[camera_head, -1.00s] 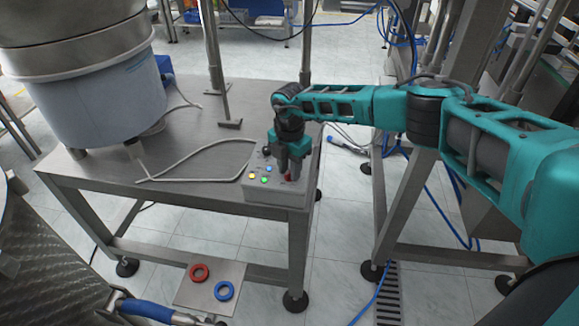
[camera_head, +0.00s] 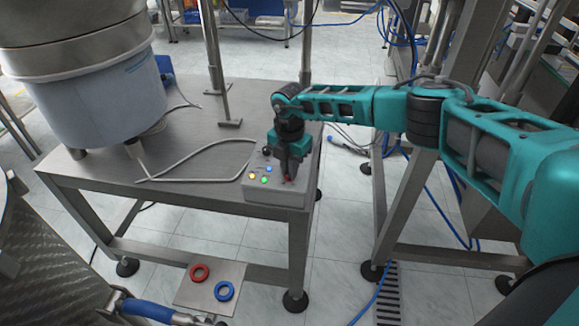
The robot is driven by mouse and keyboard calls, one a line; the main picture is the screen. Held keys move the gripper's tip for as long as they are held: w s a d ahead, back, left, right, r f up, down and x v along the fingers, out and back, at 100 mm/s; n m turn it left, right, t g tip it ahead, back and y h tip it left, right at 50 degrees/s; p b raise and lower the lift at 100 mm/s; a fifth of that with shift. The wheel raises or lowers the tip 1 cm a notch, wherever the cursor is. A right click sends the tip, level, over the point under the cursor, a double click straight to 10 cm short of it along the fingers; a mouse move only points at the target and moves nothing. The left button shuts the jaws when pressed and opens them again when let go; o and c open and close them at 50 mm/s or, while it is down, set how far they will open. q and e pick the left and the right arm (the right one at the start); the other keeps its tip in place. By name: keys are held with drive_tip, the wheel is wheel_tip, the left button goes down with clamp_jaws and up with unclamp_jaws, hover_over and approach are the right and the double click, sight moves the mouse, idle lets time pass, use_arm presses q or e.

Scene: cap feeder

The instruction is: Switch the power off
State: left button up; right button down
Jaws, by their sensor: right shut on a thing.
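A grey control box (camera_head: 262,195) sits at the front right corner of the metal table. On its top are small lit buttons in yellow, blue and green, a black knob (camera_head: 267,150) at the back, and a red switch (camera_head: 288,179) at the right. My right gripper (camera_head: 289,174) points down over the right part of the box. Its fingers are closed together at the red switch and hide most of it. My left gripper is not in view.
The metal table (camera_head: 190,160) carries a large feeder bowl (camera_head: 90,90) at the left and a pale cable loop (camera_head: 190,160). A red ring (camera_head: 199,273) and a blue ring (camera_head: 224,291) lie on a low plate.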

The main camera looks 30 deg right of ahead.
drive_tip(key=n, duration=0.5)
drive_tip(key=n+b, duration=0.1)
drive_tip(key=n, duration=0.4)
drive_tip(key=shift+r+n, duration=0.1)
drive_tip(key=shift+n, duration=0.3)
idle(0.3)
drive_tip(key=c, duration=1.2)
unclamp_jaws()
wheel_tip(320, 180, up, 13)
